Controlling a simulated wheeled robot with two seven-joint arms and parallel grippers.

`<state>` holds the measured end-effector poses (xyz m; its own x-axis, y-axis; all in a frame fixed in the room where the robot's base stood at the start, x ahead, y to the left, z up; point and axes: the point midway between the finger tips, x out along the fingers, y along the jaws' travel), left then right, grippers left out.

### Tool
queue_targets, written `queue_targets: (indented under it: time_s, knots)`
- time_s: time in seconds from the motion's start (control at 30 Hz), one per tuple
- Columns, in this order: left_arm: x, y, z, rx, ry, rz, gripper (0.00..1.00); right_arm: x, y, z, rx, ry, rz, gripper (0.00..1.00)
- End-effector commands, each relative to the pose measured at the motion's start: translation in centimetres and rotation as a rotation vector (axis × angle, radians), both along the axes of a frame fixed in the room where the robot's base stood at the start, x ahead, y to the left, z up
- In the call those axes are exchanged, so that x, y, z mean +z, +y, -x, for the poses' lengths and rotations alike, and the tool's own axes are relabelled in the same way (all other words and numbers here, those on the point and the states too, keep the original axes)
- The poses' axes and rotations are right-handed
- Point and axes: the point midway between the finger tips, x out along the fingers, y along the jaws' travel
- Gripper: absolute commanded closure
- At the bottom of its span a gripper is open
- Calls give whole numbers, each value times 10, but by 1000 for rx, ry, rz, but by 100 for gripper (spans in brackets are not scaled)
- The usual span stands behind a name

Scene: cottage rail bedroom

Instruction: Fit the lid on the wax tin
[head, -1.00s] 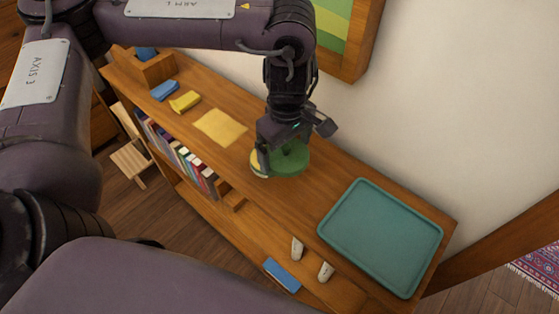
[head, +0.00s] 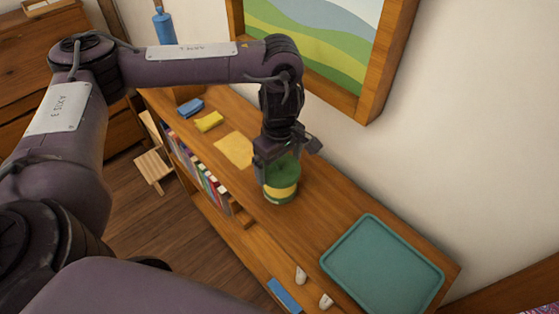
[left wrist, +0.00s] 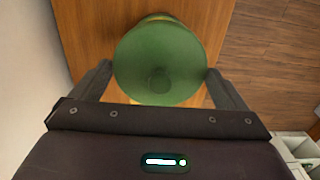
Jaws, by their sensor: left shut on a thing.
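The round green lid (head: 285,168) is held between the fingers of my left gripper (head: 278,172), which points down. In the left wrist view the lid (left wrist: 158,60) is a green disc with a small knob, between the fingertips of the left gripper (left wrist: 160,82). The wax tin (head: 281,190), yellow with a green lower edge, stands upright on the wooden shelf top just below the lid. In the left wrist view the lid hides nearly all of it. I cannot tell whether the lid touches or is seated on the tin. My right gripper is not in view.
A teal tray (head: 384,266) lies to the right on the shelf top (head: 310,214). A yellow sheet (head: 235,150), a yellow block (head: 209,121) and a blue block (head: 190,108) lie beyond the tin. Books (head: 208,182) fill the shelf below. A framed picture (head: 318,45) hangs behind.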

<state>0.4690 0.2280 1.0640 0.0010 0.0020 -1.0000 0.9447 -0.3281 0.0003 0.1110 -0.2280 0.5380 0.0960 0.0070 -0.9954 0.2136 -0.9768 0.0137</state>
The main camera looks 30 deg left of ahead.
Motion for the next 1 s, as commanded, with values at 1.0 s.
queue_targets:
  time_s: [1.0]
  knots:
    - [-53,0,0,0,0,0,27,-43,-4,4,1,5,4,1]
